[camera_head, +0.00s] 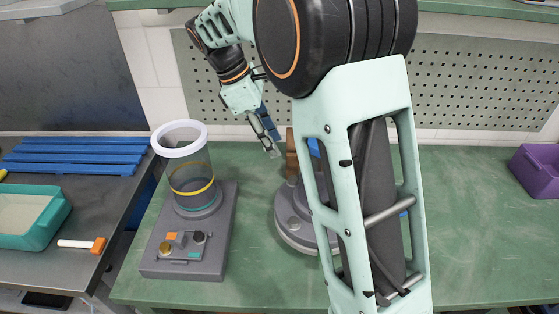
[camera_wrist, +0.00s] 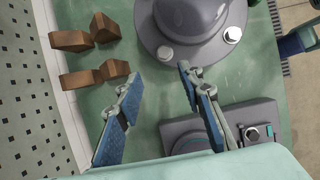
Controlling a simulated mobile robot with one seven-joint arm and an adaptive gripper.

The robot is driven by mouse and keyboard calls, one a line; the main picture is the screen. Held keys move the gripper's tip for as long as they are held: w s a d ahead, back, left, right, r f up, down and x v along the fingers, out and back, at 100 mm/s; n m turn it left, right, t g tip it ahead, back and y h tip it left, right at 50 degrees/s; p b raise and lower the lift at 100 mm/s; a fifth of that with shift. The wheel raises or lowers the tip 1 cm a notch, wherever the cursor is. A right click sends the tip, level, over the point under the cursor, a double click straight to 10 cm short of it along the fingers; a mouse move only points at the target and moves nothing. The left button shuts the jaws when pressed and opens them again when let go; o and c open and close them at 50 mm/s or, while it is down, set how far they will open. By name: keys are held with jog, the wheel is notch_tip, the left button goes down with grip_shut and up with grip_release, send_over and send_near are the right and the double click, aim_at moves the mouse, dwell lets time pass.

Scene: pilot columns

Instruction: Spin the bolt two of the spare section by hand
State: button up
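A grey domed section with a wide round flange, seemingly the spare section, stands on the green bench in the head view (camera_head: 290,222), largely hidden behind my arm. In the wrist view its flange (camera_wrist: 155,35) lies ahead of my fingers. One pale bolt head (camera_wrist: 232,34) sits on the flange's right side and another (camera_wrist: 165,53) near its lower edge. I cannot tell which is bolt two. My gripper (camera_wrist: 160,72) is open and empty, its blue-padded fingers wide apart. In the head view my gripper (camera_head: 273,150) points down behind the section, near the pegboard wall.
Brown blocks (camera_wrist: 84,78) stand beside the section near the wall. A clear column (camera_head: 190,178) rises from a grey base (camera_head: 160,262) with knobs at left. A purple bin (camera_head: 537,172) is at far right. The bench right of my arm is clear.

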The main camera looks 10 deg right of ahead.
aim_at(291, 178)
jog(key=x, duration=0.7)
jog(key=b+x, duration=0.1)
jog(key=x, duration=0.3)
jog(key=shift+s+a+f, duration=0.2)
jog(key=shift+s+a, duration=0.05)
jog(key=shift+s, duration=0.05)
grip_shut()
